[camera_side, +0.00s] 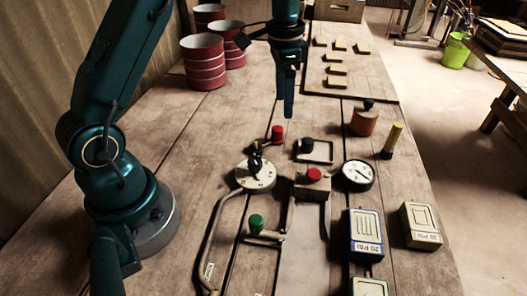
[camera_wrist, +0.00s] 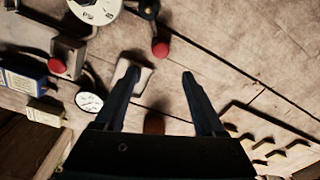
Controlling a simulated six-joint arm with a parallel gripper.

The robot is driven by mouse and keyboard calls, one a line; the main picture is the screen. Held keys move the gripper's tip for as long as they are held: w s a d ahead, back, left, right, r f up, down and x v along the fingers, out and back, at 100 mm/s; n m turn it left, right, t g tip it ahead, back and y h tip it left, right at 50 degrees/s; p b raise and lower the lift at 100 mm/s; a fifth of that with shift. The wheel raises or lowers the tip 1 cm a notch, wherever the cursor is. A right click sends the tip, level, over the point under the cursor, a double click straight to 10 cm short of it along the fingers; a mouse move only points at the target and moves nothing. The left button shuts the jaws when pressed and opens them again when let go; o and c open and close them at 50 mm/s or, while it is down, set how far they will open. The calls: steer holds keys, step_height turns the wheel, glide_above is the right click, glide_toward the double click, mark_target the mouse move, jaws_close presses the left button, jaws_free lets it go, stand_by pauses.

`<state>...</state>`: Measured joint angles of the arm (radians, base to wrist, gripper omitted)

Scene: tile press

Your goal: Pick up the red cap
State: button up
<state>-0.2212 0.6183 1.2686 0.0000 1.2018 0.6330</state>
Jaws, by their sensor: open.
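Two red-topped things show. One is a small upright red cap (camera_side: 277,132) at the end of a dark fitting on the table; in the wrist view this red cap (camera_wrist: 160,49) lies ahead of the fingertips, between their lines. The other is a red knob (camera_side: 314,174) on a metal block nearer the side camera; the knob (camera_wrist: 57,65) is far left in the wrist view. My gripper (camera_side: 288,108) hangs above the table, beyond the upright cap in the side view. Its fingers (camera_wrist: 160,76) are apart, with nothing held between them.
A white dial (camera_side: 256,175), a pressure gauge (camera_side: 358,174), a black-capped frame (camera_side: 318,150) and an orange-brown cylinder (camera_side: 364,121) stand nearby. A green cap (camera_side: 256,223), pipes and labelled boxes (camera_side: 366,234) are closer. Red cans (camera_side: 203,62) stand behind. Bare planks lie left of the upright cap.

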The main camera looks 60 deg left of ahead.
mark_target(279, 128)
steer(key=shift+s+a+f+g, duration=0.1)
steer(key=shift+s+f+g, duration=0.05)
steer(key=shift+f, duration=0.45)
steer(key=shift+s+a+f+g, duration=0.1)
steer(key=shift+f+g, duration=0.05)
steer(key=shift+f, duration=2.8)
jaws_close()
